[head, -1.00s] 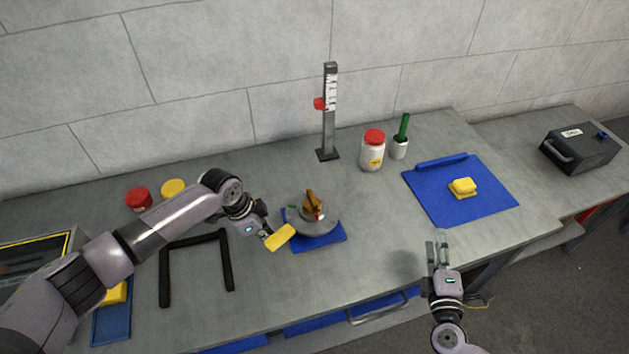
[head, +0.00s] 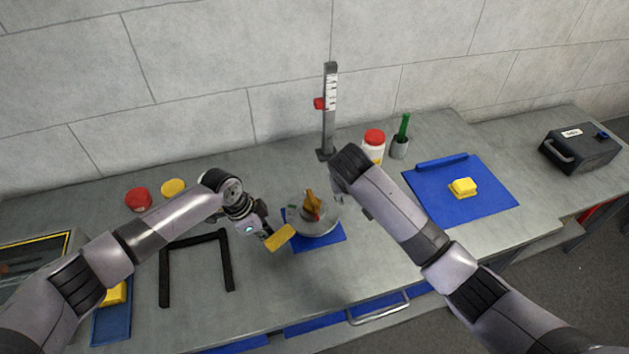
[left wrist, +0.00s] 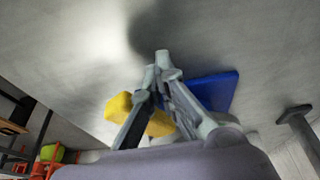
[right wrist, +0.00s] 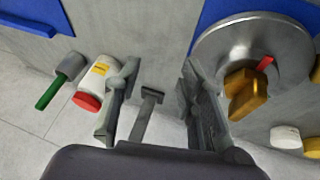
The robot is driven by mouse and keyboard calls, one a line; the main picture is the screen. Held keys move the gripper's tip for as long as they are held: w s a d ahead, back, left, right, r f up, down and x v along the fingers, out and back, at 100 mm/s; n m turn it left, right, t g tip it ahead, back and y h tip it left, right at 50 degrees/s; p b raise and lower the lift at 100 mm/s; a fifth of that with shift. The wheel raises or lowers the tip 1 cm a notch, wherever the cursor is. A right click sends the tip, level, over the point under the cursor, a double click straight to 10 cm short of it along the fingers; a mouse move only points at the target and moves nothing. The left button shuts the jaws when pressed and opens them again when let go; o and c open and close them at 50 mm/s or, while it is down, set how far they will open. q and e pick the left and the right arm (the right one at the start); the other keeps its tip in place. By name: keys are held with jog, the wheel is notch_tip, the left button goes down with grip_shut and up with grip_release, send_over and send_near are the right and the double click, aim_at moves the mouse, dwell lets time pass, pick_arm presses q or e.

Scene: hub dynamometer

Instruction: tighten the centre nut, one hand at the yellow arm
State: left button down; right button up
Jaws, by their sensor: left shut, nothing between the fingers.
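The round grey hub disc (head: 318,227) sits on a blue mat (head: 331,238). An orange-brown piece (head: 311,203) with a red mark stands at its centre; no separate nut can be made out. The yellow arm (head: 280,237) sticks out at the disc's left. My left gripper (head: 262,229) is at this arm, shut and empty; in the left wrist view its closed fingers (left wrist: 162,62) overlap the yellow arm (left wrist: 158,122). My right gripper's open, empty fingers (right wrist: 160,72) show beside the disc (right wrist: 212,58) and centre piece (right wrist: 245,92). In the head view my right arm mostly hides them.
A height gauge (head: 329,115) stands behind the disc. A red-lidded jar (head: 374,141) and a cup with a green handle (head: 399,147) are behind my right wrist. A black frame (head: 165,275) lies left. A blue tray (head: 450,206) with a yellow block (head: 462,187) is right.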

aim_at(312, 196)
jog(key=a+r+g, duration=0.1)
jog(key=a+r, duration=0.1)
jog(key=a, duration=0.1)
jog(key=s+a+r+g+y, duration=0.1)
jog(key=a+r, duration=0.1)
jog(key=a, duration=0.1)
jog(key=s+a+r+n+y, duration=0.1)
jog(key=a+r, duration=0.1)
jog(key=a, duration=0.1)
jog(key=shift+s+r+g, duration=0.1)
jog(key=shift+r+g, duration=0.05)
jog(key=shift+g, duration=0.25)
jog(key=shift+x, duration=3.45)
grip_shut()
